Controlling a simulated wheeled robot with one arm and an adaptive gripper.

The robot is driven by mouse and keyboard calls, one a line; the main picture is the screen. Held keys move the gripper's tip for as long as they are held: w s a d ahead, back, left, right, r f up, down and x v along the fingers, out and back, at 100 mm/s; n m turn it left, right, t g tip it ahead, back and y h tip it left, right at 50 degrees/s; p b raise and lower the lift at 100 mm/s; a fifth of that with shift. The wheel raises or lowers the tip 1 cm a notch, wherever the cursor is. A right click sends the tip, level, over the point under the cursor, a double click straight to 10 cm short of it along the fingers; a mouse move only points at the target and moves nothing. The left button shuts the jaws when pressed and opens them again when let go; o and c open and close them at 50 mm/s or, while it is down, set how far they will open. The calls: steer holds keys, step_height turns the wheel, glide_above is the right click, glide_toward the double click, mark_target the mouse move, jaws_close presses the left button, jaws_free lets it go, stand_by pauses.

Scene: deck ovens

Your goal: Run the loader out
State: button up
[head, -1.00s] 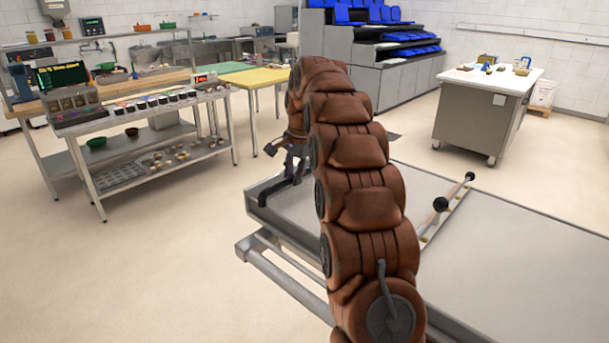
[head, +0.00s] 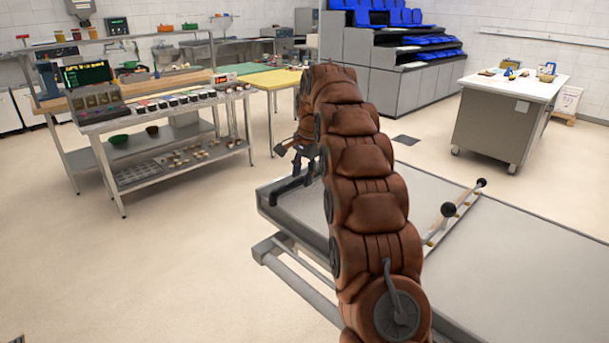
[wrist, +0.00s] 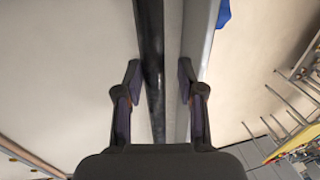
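The loader (head: 545,260) is a wide, flat pale-grey platform on the right of the head view, running behind my arm. A dark bar handle (head: 290,187) stands at its left end, and below it is a grey tubular frame (head: 300,285). In the wrist view the black bar (wrist: 152,90) runs upright between the two fingers of my gripper (wrist: 160,85), beside a grey edge. The fingers are apart, with gaps showing beside the bar, so my gripper looks open around it. In the head view my gripper (head: 298,152) is small and partly hidden by the arm.
A rod with black knobs (head: 449,210) lies across the loader. A steel workbench (head: 165,120) with bowls and trays stands at left. A grey table (head: 500,120) stands at back right, and a stepped unit with blue trays (head: 385,60) at the back. Floor (head: 130,270) at front left is clear.

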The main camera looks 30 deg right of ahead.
steer(key=shift+o, duration=1)
steer(key=shift+s, duration=0.1)
steer(key=shift+s, duration=0.15)
